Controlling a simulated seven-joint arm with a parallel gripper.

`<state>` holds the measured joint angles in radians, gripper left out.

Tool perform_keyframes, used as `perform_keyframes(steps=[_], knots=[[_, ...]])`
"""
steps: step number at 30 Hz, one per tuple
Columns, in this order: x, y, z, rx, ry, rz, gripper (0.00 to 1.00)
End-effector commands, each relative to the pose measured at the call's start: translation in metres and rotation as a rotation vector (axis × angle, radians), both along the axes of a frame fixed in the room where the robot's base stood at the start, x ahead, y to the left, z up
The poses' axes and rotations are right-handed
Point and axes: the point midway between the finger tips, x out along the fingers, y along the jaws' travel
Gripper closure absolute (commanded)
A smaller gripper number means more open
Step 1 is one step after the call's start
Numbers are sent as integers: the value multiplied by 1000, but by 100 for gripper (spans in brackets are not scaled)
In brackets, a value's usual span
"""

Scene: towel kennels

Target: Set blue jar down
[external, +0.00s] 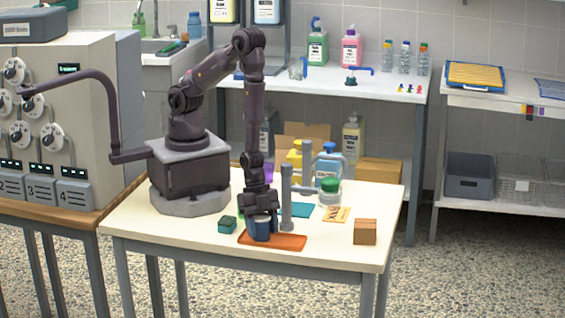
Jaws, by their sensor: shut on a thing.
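My gripper (260,216) points straight down near the front of the cream table. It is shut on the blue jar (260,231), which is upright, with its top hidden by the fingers. The jar is at the left part of an orange mat (288,241). Its base looks at or very close to the mat, but I cannot tell whether it touches.
A small green block (227,224) lies left of the jar. A grey post (287,205) stands close behind right. A green-lidded jar (329,192), a yellow card (336,214) and a brown box (365,232) are to the right. The table's front left is clear.

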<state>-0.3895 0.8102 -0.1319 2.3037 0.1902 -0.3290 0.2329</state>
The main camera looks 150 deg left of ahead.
Motion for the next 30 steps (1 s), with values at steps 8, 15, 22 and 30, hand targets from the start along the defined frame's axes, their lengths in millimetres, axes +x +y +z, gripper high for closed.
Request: perform_keyframes(steps=[8, 15, 22, 30], knots=[[0, 0, -1, 0, 0, 0, 67], [0, 0, -2, 0, 0, 0, 23], [0, 0, -1, 0, -1, 0, 23], [-10, 2, 28, 1, -5, 1, 23]])
